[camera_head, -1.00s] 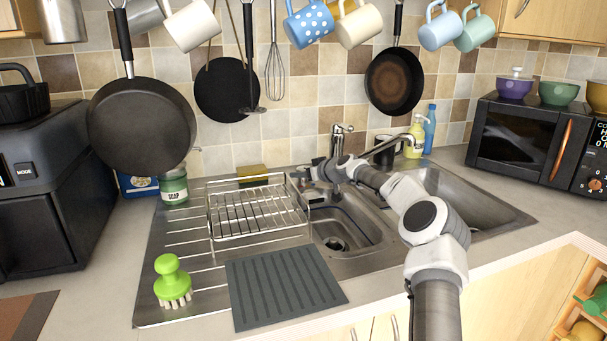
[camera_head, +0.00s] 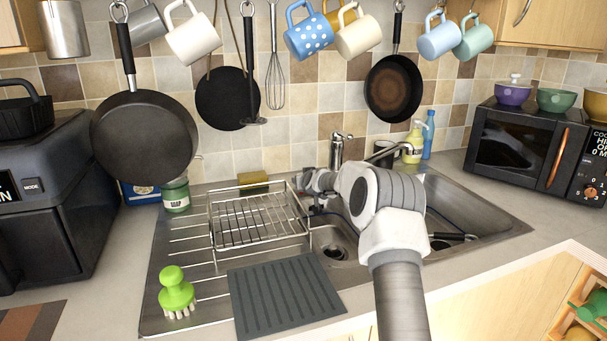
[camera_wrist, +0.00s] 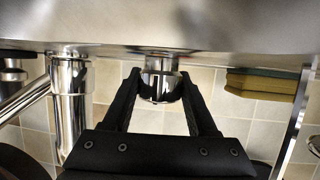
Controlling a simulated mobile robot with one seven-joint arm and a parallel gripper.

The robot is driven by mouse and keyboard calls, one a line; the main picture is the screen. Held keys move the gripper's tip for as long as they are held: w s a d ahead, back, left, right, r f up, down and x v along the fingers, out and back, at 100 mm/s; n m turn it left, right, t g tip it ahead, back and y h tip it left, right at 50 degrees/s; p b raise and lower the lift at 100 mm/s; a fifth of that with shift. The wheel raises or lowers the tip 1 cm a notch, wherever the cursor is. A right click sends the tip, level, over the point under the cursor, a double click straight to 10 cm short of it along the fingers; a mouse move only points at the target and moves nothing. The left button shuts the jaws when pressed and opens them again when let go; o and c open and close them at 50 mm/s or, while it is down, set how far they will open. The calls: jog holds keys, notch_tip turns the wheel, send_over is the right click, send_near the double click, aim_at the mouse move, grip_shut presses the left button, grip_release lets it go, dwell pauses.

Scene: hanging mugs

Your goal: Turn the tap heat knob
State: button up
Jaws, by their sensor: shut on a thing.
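The tap (camera_head: 337,152) is chrome and stands at the back of the sink, its spout reaching right behind my arm. In the wrist view, which is upside down, the tap column (camera_wrist: 70,105) shows at left. A short chrome knob (camera_wrist: 160,88) stands beside it, between the column and the sponge. My gripper (camera_wrist: 160,76) has one black finger on each side of this knob and is shut on it. In the head view my gripper (camera_head: 306,180) is small at the sink's back edge, left of the tap, and the knob is hidden.
A wire dish rack (camera_head: 258,222) stands close left of my gripper, with a sponge (camera_head: 253,181) behind it. The sink basin (camera_head: 338,246) lies below my arm. Soap bottles (camera_head: 413,143) stand right of the tap. Pans and mugs hang above.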

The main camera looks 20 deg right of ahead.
jog(key=shift+r+m+h+p, duration=0.2)
jog(key=shift+m+h+p, duration=0.25)
jog(key=shift+p, duration=0.45)
jog(key=shift+f+h+p, duration=0.2)
jog(key=shift+h+p, duration=0.15)
jog(key=shift+p, duration=0.05)
jog(key=o, duration=1.4)
jog(key=shift+m, duration=0.25)
jog(key=shift+c, duration=0.2)
jog(key=shift+s, duration=0.1)
jog(key=v, duration=1.7)
jog(key=shift+r, duration=0.25)
